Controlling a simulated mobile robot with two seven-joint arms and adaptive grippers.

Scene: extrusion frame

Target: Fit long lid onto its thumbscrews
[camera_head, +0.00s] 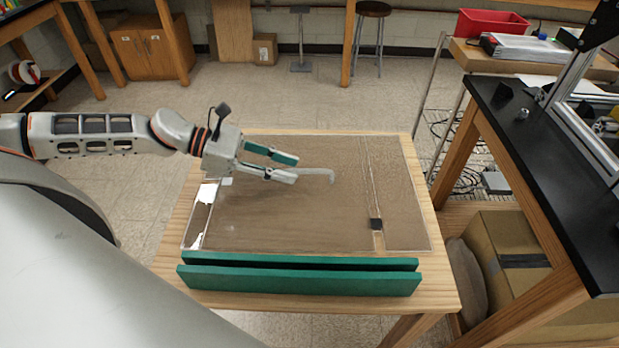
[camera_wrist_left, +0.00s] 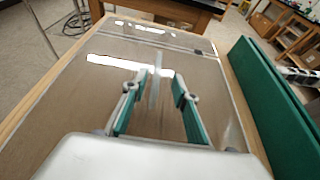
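A large flat clear-edged panel (camera_head: 300,215) with a brownish, glossy surface lies on the wooden table. I cannot tell for certain which part is the long lid. My left gripper (camera_head: 292,168) is above the panel with its fingers apart; the left wrist view also shows the open fingers (camera_wrist_left: 160,82). A pale hooked shape (camera_head: 322,174) shows by the fingertips; I cannot tell if it is a part or a reflection. No thumbscrews can be made out clearly. My right gripper is out of view.
A long green two-walled holder (camera_head: 300,279) runs along the table's front edge (camera_head: 330,302). At right, a black-topped bench (camera_head: 535,165) carries a metal extrusion frame (camera_head: 570,118) and a small round metal part (camera_head: 522,114). A cardboard box (camera_head: 510,255) sits below.

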